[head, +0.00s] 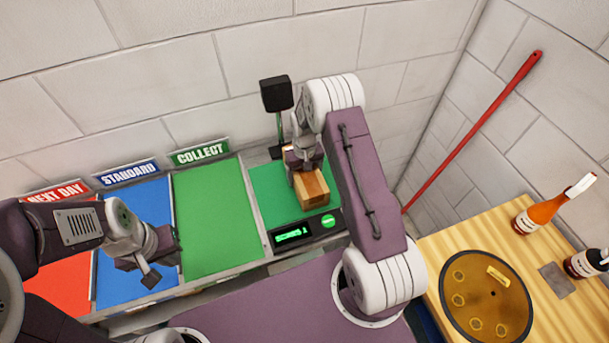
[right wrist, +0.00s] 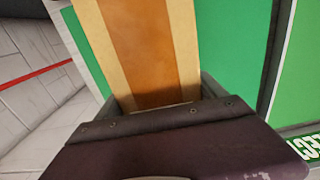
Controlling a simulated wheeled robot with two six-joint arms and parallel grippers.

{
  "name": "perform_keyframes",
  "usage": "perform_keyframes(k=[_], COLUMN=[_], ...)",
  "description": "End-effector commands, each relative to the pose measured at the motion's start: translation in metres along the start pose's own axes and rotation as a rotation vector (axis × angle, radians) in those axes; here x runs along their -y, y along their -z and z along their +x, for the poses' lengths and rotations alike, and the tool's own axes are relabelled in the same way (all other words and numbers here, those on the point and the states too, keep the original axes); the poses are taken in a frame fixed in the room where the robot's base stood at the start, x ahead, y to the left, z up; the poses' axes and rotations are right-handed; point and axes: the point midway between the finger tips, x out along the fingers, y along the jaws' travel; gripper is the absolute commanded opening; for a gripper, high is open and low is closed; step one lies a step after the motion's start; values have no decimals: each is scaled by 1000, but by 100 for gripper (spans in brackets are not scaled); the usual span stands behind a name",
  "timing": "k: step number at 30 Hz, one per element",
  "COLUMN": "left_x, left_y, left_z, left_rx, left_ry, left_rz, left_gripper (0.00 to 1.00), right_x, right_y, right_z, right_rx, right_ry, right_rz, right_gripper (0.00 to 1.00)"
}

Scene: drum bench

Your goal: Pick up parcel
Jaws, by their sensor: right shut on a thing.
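The parcel (head: 312,191) is a small tan box with a brown tape strip. It is at the green scale plate (head: 265,187) in the head view. In the right wrist view the parcel (right wrist: 150,45) fills the upper middle, between the fingers. My right gripper (head: 302,165) is over the parcel and shut on it; its fingers are mostly hidden. I cannot tell whether the parcel touches the plate. My left gripper (head: 150,268) hangs over the blue section, away from the parcel, and its jaw gap is unclear.
Red, blue and green (head: 213,220) sections are labelled NEXT DAY, STANDARD and COLLECT. A black post-mounted box (head: 276,94) stands behind the scale. At right, a wooden table (head: 443,247) holds a round brown disc (head: 486,297) and bottles. A red pole (head: 472,132) leans on the wall.

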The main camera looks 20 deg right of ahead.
Motion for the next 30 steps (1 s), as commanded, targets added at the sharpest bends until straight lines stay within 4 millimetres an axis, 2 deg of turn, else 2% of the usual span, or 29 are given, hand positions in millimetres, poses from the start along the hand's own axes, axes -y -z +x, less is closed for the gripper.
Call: perform_keyframes(k=[8,14,18,26,30], left_x=[0,0,0,0,1], left_y=[0,-1,-2,-3,-3], left_z=[1,9,15,26,33], left_rx=[0,0,0,0,0], left_ry=[0,0,0,0,0], left_rz=[0,0,0,0,0], left_gripper=[0,0,0,0,0], right_x=[0,0,0,-13,-21], right_y=[1,1,1,-41,-69], right_z=[-4,-22,-42,-66,-83], right_rx=[-3,-4,-6,-4,-5], right_ry=[0,0,0,0,-1], right_rz=[0,0,0,2,2], right_gripper=[7,7,7,7,7])
